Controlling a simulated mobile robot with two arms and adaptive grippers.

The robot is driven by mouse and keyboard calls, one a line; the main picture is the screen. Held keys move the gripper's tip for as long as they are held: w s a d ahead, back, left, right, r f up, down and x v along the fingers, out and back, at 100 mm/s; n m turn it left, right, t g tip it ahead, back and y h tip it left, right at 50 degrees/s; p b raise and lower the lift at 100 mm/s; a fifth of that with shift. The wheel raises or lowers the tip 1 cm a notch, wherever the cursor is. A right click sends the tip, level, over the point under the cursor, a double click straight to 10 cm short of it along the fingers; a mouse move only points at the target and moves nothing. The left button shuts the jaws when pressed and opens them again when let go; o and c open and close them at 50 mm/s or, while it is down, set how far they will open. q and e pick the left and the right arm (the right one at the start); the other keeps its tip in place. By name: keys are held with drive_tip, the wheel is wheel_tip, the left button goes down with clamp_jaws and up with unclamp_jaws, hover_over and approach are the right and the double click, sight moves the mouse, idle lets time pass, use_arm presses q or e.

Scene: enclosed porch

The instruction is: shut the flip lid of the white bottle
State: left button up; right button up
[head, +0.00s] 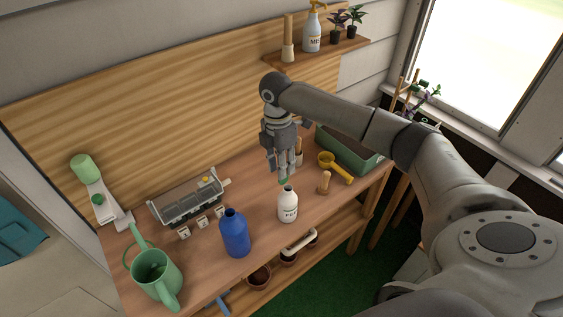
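The white bottle (288,208) stands upright on the wooden bench, right of the blue bottle, with dark lettering on its front. A small green piece, which looks like its flip lid (283,181), shows at the back of the bottle's mouth and seems raised. My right gripper (282,170) points down just above and behind the bottle's top. Its fingertips are very near the green lid; I cannot tell whether they touch it. The fingers overlap in this view, so how far apart they are is unclear. My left gripper is not in view.
On the bench (203,266) stand a blue bottle (235,235), a green watering can (157,277), a grey seed tray (188,204), a wooden dibber (323,184), a yellow scoop (335,168) and a green trough (347,152). Bare wood lies around the white bottle.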

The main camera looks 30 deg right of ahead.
drive_tip(key=shift+s+f, duration=0.2)
drive_tip(key=shift+f, duration=0.1)
drive_tip(key=shift+c, duration=1.8)
clamp_jaws()
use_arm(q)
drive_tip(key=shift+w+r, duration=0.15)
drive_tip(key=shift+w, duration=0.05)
